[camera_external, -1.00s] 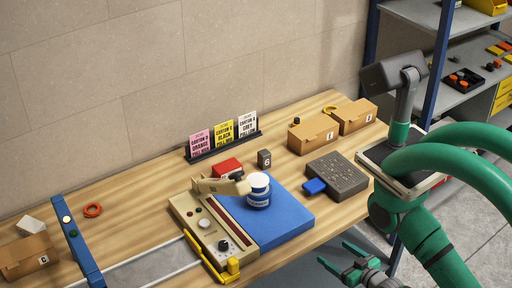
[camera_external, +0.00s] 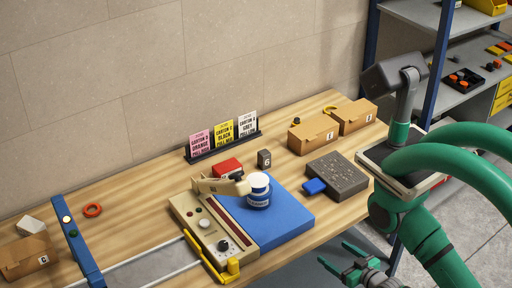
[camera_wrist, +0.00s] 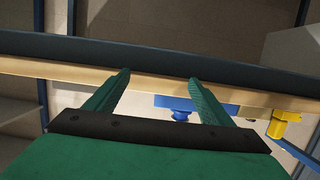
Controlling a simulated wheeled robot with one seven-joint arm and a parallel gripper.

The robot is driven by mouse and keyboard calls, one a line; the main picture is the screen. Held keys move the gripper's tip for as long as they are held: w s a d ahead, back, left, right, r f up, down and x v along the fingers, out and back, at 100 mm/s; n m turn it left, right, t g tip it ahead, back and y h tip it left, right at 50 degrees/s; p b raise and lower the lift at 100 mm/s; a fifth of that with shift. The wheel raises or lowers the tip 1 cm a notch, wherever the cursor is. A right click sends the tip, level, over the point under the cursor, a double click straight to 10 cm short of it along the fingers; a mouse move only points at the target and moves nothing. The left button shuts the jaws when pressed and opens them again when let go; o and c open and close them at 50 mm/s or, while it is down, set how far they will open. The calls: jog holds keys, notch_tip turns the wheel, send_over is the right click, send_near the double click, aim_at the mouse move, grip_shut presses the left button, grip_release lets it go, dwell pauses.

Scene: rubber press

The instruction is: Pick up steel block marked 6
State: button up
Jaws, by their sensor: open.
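The steel block marked 6 (camera_external: 264,158) is a small dark grey block standing on the wooden table, behind the blue mat and right of a red box. My gripper (camera_external: 342,254) is in front of the table's front edge, at the lower right, well apart from the block. Its two green fingers are spread with nothing between them. In the wrist view my gripper (camera_wrist: 160,80) is open and faces the table's edge; the block cannot be made out there.
A blue mat (camera_external: 290,222) bears a white-and-blue jar (camera_external: 258,190) beside a beige press (camera_external: 205,222). A dark grey perforated plate (camera_external: 338,176) lies at the right. Cartons (camera_external: 312,136) stand behind it. A sign rack (camera_external: 223,146) stands near the wall.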

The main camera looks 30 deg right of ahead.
jog(key=c, duration=0.4)
jog(key=shift+c, duration=0.2)
